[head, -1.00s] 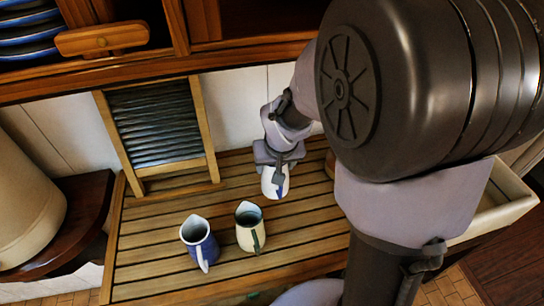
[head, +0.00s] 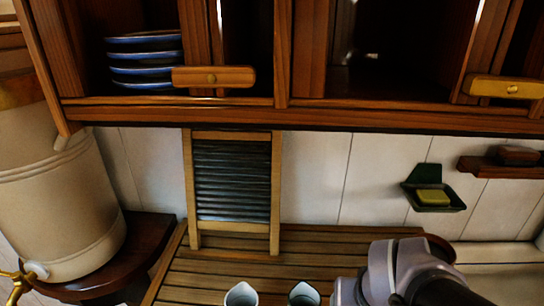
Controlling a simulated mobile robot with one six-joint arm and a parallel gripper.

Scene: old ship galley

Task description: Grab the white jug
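Two jugs stand at the bottom edge of the head view, and only their tops show. The left jug (head: 241,296) has a pale rim and spout. The right jug (head: 304,294) has a pale rim and a dark inside. A white jug with blue on it, at my gripper earlier, cannot be seen now. My grey arm rises from the bottom edge just right of the right jug. My gripper's fingers do not show, so whether it holds anything is hidden.
A slatted wooden counter (head: 215,267) runs below the cabinet (head: 350,117). A washboard (head: 235,185) leans on the wall. A green soap dish (head: 446,202) hangs at right. A large beige urn (head: 55,190) stands at left. The counter before the washboard is clear.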

